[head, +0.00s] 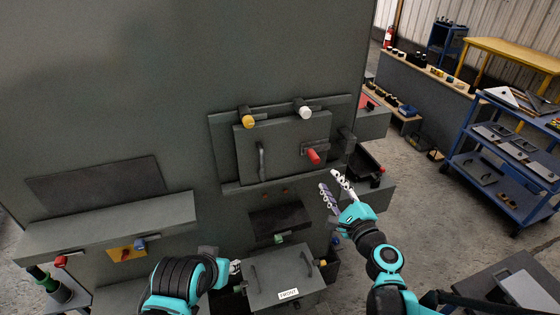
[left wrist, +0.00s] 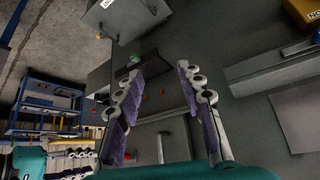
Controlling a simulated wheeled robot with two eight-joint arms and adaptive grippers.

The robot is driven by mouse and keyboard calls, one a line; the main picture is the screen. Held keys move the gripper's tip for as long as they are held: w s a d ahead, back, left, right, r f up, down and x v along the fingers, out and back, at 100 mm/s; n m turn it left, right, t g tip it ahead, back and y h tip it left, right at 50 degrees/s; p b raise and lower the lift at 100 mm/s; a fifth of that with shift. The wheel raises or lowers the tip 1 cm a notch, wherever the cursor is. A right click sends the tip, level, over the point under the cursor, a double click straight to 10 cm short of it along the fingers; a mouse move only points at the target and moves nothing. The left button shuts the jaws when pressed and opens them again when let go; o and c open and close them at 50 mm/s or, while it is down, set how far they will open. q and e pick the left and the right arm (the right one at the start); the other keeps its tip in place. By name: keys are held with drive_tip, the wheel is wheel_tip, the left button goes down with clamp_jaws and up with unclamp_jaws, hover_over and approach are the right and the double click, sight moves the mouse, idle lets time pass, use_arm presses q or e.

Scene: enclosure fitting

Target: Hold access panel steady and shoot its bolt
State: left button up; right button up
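The access panel (head: 285,135) is a grey plate set against the dark cabinet in the head view. It has a vertical bar handle (head: 262,160) on its left and a bolt with a red knob (head: 313,156) on its right. Part of the panel with its handle (left wrist: 161,148) shows low in the left wrist view. My right gripper (head: 330,180) is open and empty, below and right of the red knob, apart from it. My left gripper (left wrist: 160,72) is open and empty in its wrist view; in the head view its fingers are mostly hidden, low beside the box.
A yellow knob (head: 248,121) and a white knob (head: 305,112) sit above the panel. A grey box marked FRONT (head: 280,275) stands below it. A ledge (head: 110,228) juts out at left. Blue carts (head: 500,170) stand at right beyond open floor.

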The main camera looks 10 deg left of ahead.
use_arm(q)
drive_tip(key=w+d+r+m+g, duration=0.1)
drive_tip(key=w+d+r, duration=0.1)
drive_tip(key=w+r, duration=0.95)
wheel_tip(320, 180, up, 2)
drive_tip(key=r+m+g, duration=0.1)
drive_tip(key=g, duration=0.1)
hover_over(261, 166)
drive_tip(key=s, duration=0.2)
drive_tip(key=shift+f+h, duration=0.25)
drive_tip(key=shift+h, duration=0.15)
drive_tip(key=x, duration=0.7)
drive_tip(key=shift+w+a+f, duration=0.1)
drive_tip(key=shift+w+f, duration=0.05)
